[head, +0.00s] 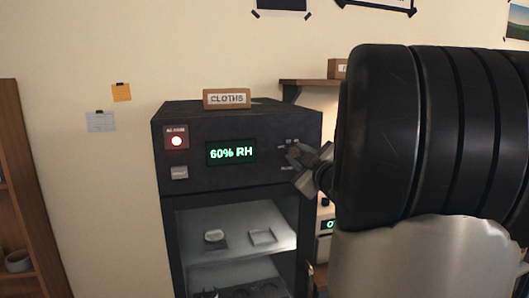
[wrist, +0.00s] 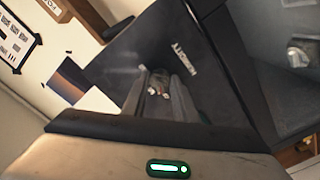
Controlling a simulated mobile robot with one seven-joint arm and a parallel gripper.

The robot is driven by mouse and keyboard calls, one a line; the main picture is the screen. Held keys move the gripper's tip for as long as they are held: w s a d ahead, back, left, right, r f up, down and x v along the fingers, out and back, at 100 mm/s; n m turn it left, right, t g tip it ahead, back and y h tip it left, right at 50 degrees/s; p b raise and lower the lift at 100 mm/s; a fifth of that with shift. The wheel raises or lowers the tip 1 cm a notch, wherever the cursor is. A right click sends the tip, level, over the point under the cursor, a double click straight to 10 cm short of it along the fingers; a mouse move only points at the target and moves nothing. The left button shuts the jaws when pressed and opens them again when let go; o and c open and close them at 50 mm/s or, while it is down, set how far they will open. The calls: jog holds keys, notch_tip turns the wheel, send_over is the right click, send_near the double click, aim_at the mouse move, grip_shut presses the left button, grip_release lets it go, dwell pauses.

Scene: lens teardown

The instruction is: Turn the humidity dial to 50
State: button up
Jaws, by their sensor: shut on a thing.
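A dark dry cabinet (head: 164,222) stands against the wall in the head view. Its green display (head: 231,152) reads 60% RH. My gripper (head: 297,158) is at the right side of the cabinet's upper front panel, where the humidity dial sits. In the wrist view my gripper (wrist: 158,92) is shut on the dial, with its fingers reaching to the dark panel (wrist: 215,65). The dial itself is mostly hidden by the fingers, and its pointer cannot be made out.
A box labelled CLOTHS (head: 227,99) lies on top of the cabinet. A red-lit panel (head: 176,138) and a small grey label (head: 179,173) are at the panel's left. Inside, small items rest on the lit shelf (head: 238,251). A wooden shelf (head: 300,82) is behind my arm.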

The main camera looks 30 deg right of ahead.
jog(key=shift+r+m+p, duration=0.2)
jog(key=shift+m+p, duration=0.55)
jog(key=shift+m, duration=0.45)
jog(key=shift+f+m+p, duration=0.1)
jog(key=shift+m+p, duration=1.05)
jog(key=shift+m, duration=1.05)
jog(key=o, duration=1.1)
jog(key=shift+c, duration=0.2)
jog(key=shift+f, duration=0.15)
